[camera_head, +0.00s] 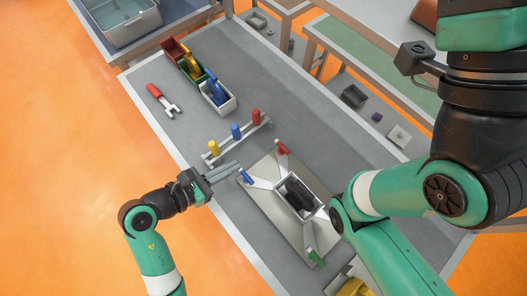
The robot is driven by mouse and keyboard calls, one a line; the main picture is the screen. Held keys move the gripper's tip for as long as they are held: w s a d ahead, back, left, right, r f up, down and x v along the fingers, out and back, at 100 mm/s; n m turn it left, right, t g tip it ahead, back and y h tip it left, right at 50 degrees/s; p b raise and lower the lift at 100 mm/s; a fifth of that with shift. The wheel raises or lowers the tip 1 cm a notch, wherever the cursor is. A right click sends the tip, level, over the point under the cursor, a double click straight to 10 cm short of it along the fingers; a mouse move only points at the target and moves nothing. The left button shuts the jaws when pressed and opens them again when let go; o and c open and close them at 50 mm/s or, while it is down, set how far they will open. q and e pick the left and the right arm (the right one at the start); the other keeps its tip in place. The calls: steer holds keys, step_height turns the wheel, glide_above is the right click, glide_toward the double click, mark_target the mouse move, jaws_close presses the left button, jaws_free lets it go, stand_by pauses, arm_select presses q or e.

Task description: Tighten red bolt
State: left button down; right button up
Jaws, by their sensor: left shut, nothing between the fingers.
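Two red pieces could be the red bolt: a red upright piece (256,116) at the end of the small rack, and a red piece (282,148) on the far arm of the fixture (262,183) on the pale plate. I cannot tell how deep either sits. My left gripper (239,166) is shut and empty over the bench, between the rack and the fixture. Its tips are close to the fixture's blue piece (246,176); contact is unclear. A red-handled wrench (157,93) lies at the bench's left edge, away from the gripper. My right gripper does not show.
The rack also holds a yellow piece (214,147) and a blue one (236,131). The fixture has a green piece (315,256) and a central box (283,187) with dark contents. Coloured bins (226,108) stand at the back. My right arm covers the right side.

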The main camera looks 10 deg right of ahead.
arm_select(q)
steer(key=f, duration=0.1)
steer(key=b, duration=0.4)
glide_toward(282, 149)
steer(key=w+d+f, duration=0.1)
steer(key=w, duration=0.1)
steer(key=w+d+f, duration=0.2)
steer(key=shift+w+f, duration=0.15)
steer(key=shift+f, duration=0.15)
steer(key=shift+w+d, duration=0.25)
steer(key=shift+d, duration=0.15)
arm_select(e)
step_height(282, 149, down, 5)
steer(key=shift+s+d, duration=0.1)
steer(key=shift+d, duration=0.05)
arm_select(q)
steer(key=shift+a, duration=0.1)
